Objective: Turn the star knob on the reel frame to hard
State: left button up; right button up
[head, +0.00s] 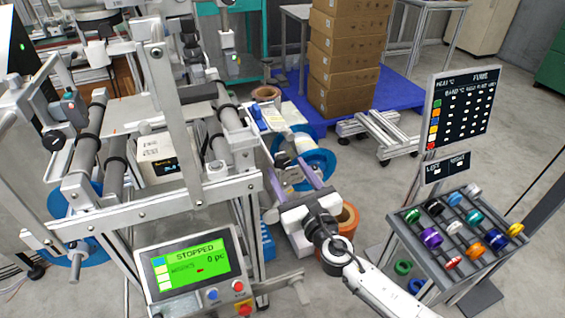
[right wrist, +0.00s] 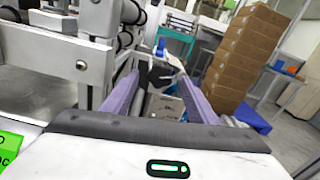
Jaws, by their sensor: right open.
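A dark knob, which looks like the star knob (head: 282,159), sits on a grey metal block of the reel frame (head: 291,178), right of the machine's rollers. In the right wrist view the dark knob (right wrist: 156,76) shows ahead, between the two purple fingers. Its lobes and any soft or hard marks are too small to read. My right gripper (head: 284,165) is open, with its fingers on either side of the knob and block. I cannot tell whether they touch it. It also shows in the right wrist view (right wrist: 158,80). My left gripper is not in view.
A roller machine (head: 150,205) with a green "STOPPED" screen (head: 190,266) stands close on the left. Blue reels (head: 318,168) and an orange roll (head: 349,218) are by the frame. Stacked cartons (head: 345,60) stand behind. A rack of coloured rolls (head: 405,222) is right.

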aim_at(284, 163)
jog(key=b+x, duration=0.1)
jog(key=x, duration=0.3)
jog(key=shift+f, duration=0.1)
jog(key=shift+w+a, duration=0.1)
jog(key=shift+w, duration=0.2)
jog(key=shift+c, duration=0.4)
